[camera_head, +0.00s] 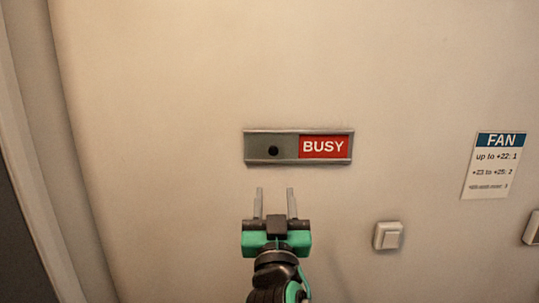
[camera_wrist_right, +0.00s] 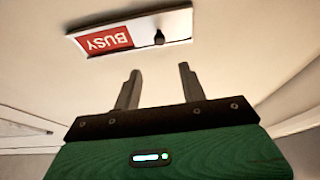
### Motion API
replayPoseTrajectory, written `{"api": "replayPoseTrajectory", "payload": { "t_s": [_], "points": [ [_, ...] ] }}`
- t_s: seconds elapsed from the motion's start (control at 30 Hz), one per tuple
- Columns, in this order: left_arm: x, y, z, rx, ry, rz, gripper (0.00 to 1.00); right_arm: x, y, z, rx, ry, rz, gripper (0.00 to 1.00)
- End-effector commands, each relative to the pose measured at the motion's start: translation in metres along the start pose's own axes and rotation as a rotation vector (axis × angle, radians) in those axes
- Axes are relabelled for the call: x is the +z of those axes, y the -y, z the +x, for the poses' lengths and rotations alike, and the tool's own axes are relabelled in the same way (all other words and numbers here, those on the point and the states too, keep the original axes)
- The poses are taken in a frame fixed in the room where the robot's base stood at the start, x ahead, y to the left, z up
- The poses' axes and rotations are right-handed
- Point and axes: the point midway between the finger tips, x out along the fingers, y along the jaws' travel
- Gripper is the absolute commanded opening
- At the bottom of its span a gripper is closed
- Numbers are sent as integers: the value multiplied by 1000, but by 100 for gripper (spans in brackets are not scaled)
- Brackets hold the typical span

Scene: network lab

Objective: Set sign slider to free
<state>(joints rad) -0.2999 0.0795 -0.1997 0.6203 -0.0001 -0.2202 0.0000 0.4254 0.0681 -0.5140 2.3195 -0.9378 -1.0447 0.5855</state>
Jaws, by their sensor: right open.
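A grey sign frame (camera_head: 298,133) is fixed on the wall in the head view, with a red "BUSY" field (camera_head: 324,147) showing at its right. The slider's grey panel covers the left part and carries a round black knob (camera_head: 273,151). The sign (camera_wrist_right: 172,26) shows upside down in the right wrist view, with the black knob (camera_wrist_right: 158,37) sticking out from it. My right gripper (camera_head: 274,190) is open and empty, just below the sign in the head view, its fingers pointing up towards the knob and apart from it. My left gripper is not in view.
A light switch (camera_head: 388,236) is on the wall to the lower right of the sign. A paper "FAN" notice (camera_head: 493,166) hangs farther right, with part of another switch (camera_head: 532,228) at the picture's edge. The wall around the sign is bare.

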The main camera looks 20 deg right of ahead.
Motion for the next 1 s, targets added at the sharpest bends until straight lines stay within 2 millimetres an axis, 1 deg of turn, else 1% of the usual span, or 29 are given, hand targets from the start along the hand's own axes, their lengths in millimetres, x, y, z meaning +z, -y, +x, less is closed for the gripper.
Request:
{"api": "replayPoseTrajectory", "payload": {
  "t_s": [0.03, 0.17, 0.3, 0.5, 0.6, 0.7, 0.83, 1.0],
  "points": [
    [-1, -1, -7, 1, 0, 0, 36, -4, 0, 9, 1, 0, -4, 42],
    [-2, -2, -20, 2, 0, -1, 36, -5, 0, 36, 0, -1, -6, 42],
    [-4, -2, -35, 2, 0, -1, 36, -5, 0, 67, 0, 0, -7, 42],
    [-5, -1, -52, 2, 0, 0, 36, -3, 0, 104, 0, 1, -5, 42],
    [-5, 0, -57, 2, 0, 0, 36, -2, 0, 117, -1, 2, -4, 42],
    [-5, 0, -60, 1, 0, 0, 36, -1, 0, 125, -2, 2, -4, 42],
    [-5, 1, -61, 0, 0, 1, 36, 1, 1, 129, -2, 2, -2, 42],
    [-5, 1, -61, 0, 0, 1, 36, 1, 1, 129, -2, 2, -1, 42]
  ]
}}
